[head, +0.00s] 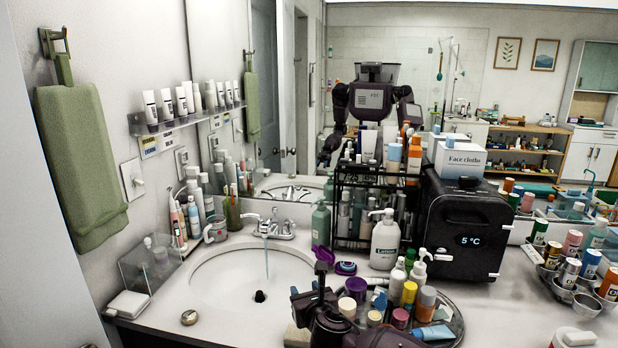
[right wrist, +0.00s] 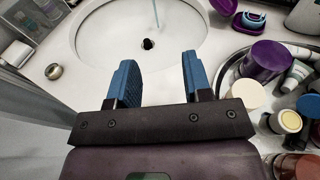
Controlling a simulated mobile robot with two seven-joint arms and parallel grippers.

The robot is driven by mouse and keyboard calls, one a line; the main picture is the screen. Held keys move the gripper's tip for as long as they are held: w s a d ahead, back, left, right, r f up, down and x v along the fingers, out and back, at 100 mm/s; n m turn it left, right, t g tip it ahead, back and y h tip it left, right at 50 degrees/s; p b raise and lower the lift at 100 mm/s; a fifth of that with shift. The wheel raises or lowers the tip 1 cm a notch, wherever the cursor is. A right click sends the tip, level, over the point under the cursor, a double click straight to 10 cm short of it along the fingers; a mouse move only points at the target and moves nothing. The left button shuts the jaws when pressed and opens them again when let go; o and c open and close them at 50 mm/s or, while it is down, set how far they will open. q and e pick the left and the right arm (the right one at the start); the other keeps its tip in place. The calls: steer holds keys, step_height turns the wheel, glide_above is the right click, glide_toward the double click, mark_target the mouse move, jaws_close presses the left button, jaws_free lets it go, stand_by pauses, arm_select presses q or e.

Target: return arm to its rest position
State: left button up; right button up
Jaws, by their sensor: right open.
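My right gripper (head: 312,284) is low at the front of the vanity, between the sink and the round tray. In the right wrist view its two blue fingers (right wrist: 157,72) stand wide apart with nothing between them, over the counter in front of the basin. My right arm rises from the bottom edge of the head view and partly covers the tray's left side. The white sink basin (head: 225,285) lies to the left of the gripper; it also shows in the right wrist view (right wrist: 100,35). My left gripper is not in view.
A lotion bottle (head: 385,240), a black rack (head: 338,205) and a black cooler box (head: 468,225) stand behind. A thin stream falls from the faucet (head: 270,224).

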steer(key=s+d+r+m+y, duration=0.25)
steer(key=s+m, duration=0.35)
steer(key=m, duration=1.4)
steer(key=s+d+f+m+h, duration=0.2)
steer(key=s+d+f+m, duration=0.3)
steer(key=s+d+m, duration=0.35)
steer(key=s+d+f+m+h, duration=0.3)
steer(key=s+d+f+m, duration=0.2)
steer(key=s+d+m, duration=0.4)
steer(key=s+d+f+g+h, duration=0.1)
steer(key=s+d+f, duration=0.3)
steer(key=s, duration=0.3)
steer(key=s+d+f+m+g+h, duration=0.1)
steer(key=s+d+f+g, duration=0.1)
steer(key=s+d+f, duration=0.2)
steer(key=s+f, duration=0.1)
steer(key=s, duration=0.1)
steer(key=shift+s+d+f, duration=0.2)
steer(key=shift+s+f, duration=0.1)
steer(key=shift+s, duration=0.05)
